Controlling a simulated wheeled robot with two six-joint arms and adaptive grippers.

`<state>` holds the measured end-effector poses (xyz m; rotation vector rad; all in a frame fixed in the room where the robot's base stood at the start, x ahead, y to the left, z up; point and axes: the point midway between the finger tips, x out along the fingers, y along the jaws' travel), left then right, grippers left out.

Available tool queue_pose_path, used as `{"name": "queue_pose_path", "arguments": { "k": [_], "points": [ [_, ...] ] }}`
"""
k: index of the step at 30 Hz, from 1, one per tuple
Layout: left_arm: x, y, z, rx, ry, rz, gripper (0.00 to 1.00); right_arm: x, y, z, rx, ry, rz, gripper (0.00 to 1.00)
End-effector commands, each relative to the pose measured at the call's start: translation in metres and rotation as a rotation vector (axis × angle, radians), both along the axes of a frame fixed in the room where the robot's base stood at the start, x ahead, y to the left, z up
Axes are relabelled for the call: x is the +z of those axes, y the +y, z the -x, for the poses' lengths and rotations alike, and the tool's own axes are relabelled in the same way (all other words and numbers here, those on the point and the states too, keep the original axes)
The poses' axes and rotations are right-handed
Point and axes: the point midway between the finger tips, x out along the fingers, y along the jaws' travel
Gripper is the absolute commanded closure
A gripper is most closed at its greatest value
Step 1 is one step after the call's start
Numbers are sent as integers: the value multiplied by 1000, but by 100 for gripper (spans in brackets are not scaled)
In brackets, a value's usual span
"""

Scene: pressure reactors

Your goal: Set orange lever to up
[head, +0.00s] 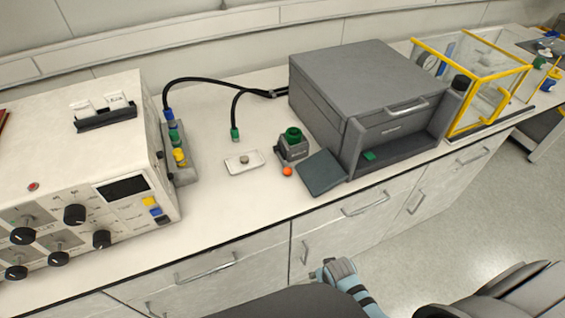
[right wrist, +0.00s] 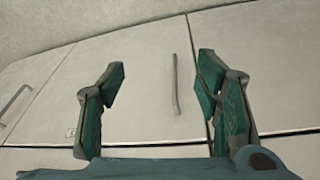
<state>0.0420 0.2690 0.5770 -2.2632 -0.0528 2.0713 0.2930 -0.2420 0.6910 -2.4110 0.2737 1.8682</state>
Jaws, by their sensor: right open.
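The orange lever shows in the head view as a small orange ball knob (head: 287,171) at the front foot of a small dark grey device (head: 292,151) with a green ring on top. The knob sits low, close to the bench top. Its shaft is too small to make out. My right gripper (right wrist: 160,85) shows in the right wrist view, with its two green-padded fingers wide apart and nothing between them. It faces white cabinet doors, and the lever is not in that view. My left gripper is not in view.
A grey box reactor (head: 350,85) with a lowered front flap (head: 322,172) stands just right of the lever. A small white plate (head: 244,161) lies to its left. A white control unit (head: 75,180) stands at the left, a yellow-framed case (head: 470,80) at the right. Cabinet doors (head: 350,225) are below.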

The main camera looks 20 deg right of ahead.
Motion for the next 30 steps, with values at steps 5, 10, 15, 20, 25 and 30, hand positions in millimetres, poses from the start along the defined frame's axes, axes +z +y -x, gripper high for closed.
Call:
{"name": "queue_pose_path", "arguments": {
  "k": [5,10,15,20,25,30],
  "points": [
    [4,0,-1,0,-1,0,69,119,6,-80,-164,-101,-15,42],
    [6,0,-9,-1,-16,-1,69,210,9,-113,-331,-172,-52,42],
    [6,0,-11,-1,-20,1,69,255,27,-178,-520,-214,-110,42],
    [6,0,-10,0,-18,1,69,303,44,-224,-660,-251,-154,42],
    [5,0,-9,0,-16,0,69,324,52,-246,-729,-271,-173,42],
    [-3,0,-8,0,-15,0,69,292,46,-259,-731,-268,-171,42]
  ]
}}
